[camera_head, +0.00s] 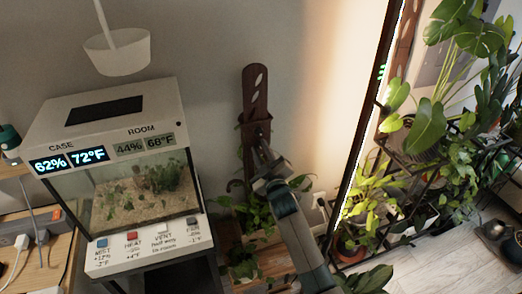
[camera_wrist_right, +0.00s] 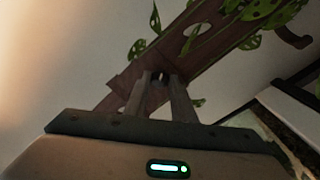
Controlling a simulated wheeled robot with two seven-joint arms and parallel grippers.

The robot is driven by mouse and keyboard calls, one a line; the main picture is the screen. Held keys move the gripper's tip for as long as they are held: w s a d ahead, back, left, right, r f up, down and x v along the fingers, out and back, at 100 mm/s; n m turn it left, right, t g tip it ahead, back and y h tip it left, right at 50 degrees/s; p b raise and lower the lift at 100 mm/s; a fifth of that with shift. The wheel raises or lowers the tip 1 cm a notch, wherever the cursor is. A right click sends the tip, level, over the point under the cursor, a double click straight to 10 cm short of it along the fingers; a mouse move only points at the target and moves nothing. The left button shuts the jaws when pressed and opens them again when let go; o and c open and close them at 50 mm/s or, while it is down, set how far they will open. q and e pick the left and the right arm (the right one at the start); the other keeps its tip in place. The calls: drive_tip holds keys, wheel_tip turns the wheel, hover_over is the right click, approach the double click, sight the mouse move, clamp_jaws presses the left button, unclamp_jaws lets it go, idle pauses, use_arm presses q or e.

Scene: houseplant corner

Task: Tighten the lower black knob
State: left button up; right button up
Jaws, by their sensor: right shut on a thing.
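A brown wooden plant support (camera_head: 255,92) with slots rises against the wall, with a planter of green leaves at its foot. It also shows in the right wrist view (camera_wrist_right: 205,40), slanting up to the right. My right gripper (camera_head: 262,158) reaches up to the support's lower part. In the wrist view its two fingers (camera_wrist_right: 160,88) are closed around a small dark knob (camera_wrist_right: 159,78) at the support's face. The knob is mostly hidden between the fingertips, and the head view does not show it clearly. My left gripper is not in view.
A glass terrarium case (camera_head: 140,190) with displays and labelled buttons stands to the left. A white lamp (camera_head: 117,52) hangs above it. Right of my arm are a mirror-like panel's dark frame (camera_head: 366,120) and a shelf of leafy plants (camera_head: 430,150). Leaves crowd around the support.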

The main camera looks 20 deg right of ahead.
idle(0.4)
drive_tip(key=o, duration=1.1)
drive_tip(key=shift+c, duration=0.2)
use_arm(q)
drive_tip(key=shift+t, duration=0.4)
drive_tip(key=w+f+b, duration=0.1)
drive_tip(key=b, duration=0.1)
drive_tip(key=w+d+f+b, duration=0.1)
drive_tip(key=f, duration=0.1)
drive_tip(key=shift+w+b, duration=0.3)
drive_tip(key=shift+b, duration=0.05)
use_arm(e)
drive_tip(key=s, duration=1.7)
drive_tip(key=shift+s+f, duration=0.2)
drive_tip(key=shift+f, duration=0.1)
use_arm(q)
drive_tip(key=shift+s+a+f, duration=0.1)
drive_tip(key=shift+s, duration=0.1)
use_arm(e)
drive_tip(key=shift+a, duration=0.1)
